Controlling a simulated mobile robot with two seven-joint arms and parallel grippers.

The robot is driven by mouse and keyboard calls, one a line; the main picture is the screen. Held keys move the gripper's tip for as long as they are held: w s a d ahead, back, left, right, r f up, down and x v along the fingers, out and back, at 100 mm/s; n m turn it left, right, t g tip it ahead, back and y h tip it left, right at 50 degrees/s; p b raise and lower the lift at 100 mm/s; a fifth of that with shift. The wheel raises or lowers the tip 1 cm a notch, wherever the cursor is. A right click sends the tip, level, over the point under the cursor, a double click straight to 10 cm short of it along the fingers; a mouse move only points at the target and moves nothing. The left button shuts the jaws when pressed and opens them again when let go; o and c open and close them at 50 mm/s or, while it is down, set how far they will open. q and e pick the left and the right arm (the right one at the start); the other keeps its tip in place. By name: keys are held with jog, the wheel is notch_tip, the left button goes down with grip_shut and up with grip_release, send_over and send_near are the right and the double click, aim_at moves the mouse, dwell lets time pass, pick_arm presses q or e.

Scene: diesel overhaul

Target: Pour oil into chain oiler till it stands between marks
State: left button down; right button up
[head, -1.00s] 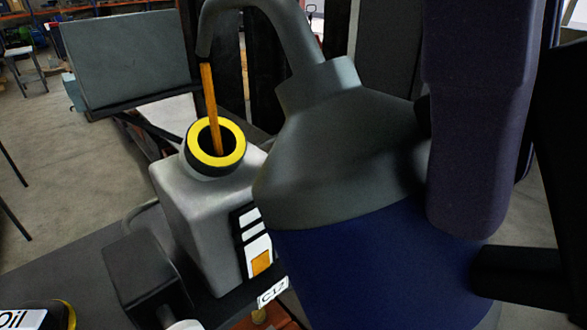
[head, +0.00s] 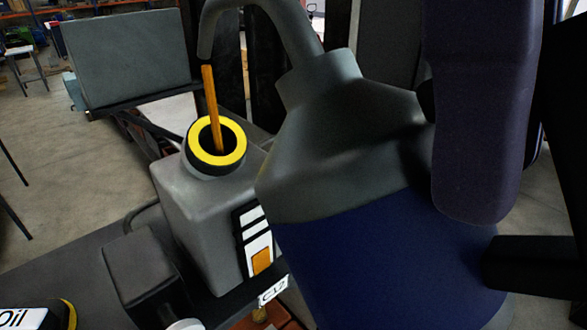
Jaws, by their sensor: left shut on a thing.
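The oil can (head: 390,250), blue with a grey shoulder and curved spout, is tipped to the left. My left gripper (head: 465,190) is shut on it at the right, with dark parts partly hiding it. An amber oil stream (head: 211,100) runs from the spout tip into the yellow-ringed mouth (head: 238,145) of the grey chain oiler (head: 195,215). The spout tip is above the mouth, not touching it. The oiler's sight window (head: 254,238) shows amber at the bottom, with white and dark bands above; the amber stands below these bands. My right gripper is not in view.
A dark box-shaped part (head: 140,270) stands left of the oiler. A tag reading C17 (head: 273,290) is below the window. A container marked "oil" (head: 30,318) shows at the lower left corner. A grey panel (head: 130,60) stands behind. Open floor lies at the left.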

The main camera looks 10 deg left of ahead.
pick_arm(q)
jog(key=shift+w+a+r+g+h, duration=0.2)
jog(key=shift+r+g+h, duration=0.25)
jog(key=shift+r, duration=0.15)
jog(key=shift+w+a+r+g+h, duration=0.1)
jog(key=shift+a+r+g+h, duration=0.05)
jog(key=shift+r+g+h, duration=0.3)
dwell(5.1)
jog(key=shift+r, duration=0.2)
jog(key=shift+w+a+r+h, duration=0.1)
jog(key=shift+a+r+h, duration=0.05)
jog(key=shift+r+h, duration=0.15)
dwell(1.4)
